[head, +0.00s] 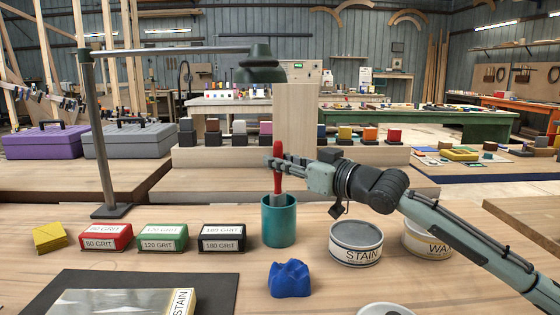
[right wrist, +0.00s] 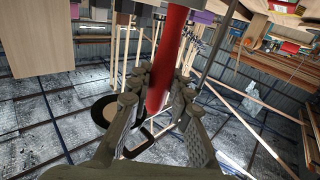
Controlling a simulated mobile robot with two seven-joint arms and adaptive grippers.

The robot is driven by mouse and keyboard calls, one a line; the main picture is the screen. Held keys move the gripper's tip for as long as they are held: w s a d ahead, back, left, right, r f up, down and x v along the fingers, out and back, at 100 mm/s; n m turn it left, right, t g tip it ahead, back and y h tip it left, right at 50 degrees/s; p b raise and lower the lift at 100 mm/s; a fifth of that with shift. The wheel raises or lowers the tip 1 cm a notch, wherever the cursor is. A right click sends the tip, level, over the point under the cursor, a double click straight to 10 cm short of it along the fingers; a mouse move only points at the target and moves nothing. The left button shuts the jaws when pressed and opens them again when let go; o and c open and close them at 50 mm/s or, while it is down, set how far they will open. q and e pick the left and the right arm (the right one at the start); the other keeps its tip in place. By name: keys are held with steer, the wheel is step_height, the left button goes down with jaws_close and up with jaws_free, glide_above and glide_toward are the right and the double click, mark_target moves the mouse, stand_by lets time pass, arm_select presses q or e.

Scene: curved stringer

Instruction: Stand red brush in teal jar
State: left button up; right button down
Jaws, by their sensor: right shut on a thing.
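The red brush (head: 277,155) is upright with its handle up. My right gripper (head: 274,163) is shut on its handle, and the red handle (right wrist: 174,45) also shows between the fingers of the right gripper (right wrist: 160,95) in the right wrist view. The teal jar (head: 279,226) stands on the bench directly below. The brush's pale lower part is at the jar's mouth, and its lowest end is hidden by the jar's front wall. I cannot tell how deep it reaches or whether it touches the jar. My left gripper is not in view.
Left of the jar are grit boxes in black (head: 222,237), green (head: 162,236) and red (head: 106,236). A stain tin (head: 356,243) and a wax tin (head: 428,239) stand right. A crumpled blue cloth (head: 290,279) lies in front. A lamp post (head: 100,140) rises at left.

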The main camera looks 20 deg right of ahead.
steer(key=c, duration=1.3)
jaws_free()
steer(key=shift+v, duration=6)
steer(key=shift+r, duration=0.1)
